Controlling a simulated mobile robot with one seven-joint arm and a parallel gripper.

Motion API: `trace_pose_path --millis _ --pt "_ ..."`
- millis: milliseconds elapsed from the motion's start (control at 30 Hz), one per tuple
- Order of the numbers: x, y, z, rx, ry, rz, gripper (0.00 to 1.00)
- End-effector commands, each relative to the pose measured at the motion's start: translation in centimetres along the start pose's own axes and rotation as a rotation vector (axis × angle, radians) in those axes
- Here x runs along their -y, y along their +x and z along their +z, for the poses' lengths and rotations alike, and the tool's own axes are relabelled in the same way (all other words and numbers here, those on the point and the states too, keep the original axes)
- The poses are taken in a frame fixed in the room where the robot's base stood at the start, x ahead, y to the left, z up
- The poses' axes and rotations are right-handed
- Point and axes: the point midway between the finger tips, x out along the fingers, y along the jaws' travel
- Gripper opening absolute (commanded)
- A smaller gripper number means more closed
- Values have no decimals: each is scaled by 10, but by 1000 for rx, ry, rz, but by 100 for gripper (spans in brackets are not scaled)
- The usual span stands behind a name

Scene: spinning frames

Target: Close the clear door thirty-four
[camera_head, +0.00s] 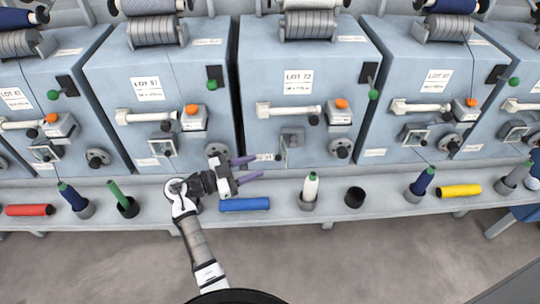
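My gripper (256,167) has two purple fingers spread apart, with nothing seen between them. It points right, low in front of the middle machine (262,110), labelled LOT 72. Just right of the fingertips, a narrow pale clear door (283,153) appears to stand out from that machine's front, seen nearly edge-on. A small grey recess (294,137) is beside it. The gripper looks apart from the door. Similar small square windows show on the left machine (161,148) and right machine (415,137). I cannot read the number thirty-four on any door.
A ledge (285,205) runs below the machines. On it are a lying blue bobbin (245,204), a white bobbin (311,187) in a holder, an empty black cup (355,197), a green bobbin (119,195) and a yellow one (459,191). The floor in front is clear.

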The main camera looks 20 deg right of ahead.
Motion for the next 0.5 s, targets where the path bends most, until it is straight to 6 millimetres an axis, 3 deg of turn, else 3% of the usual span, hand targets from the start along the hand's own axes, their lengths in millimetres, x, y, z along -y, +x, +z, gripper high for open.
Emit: trace_pose_path --millis 200,500 --pt "0 42 -2 1 -1 1 40" --pt "0 65 0 1 0 -2 40"
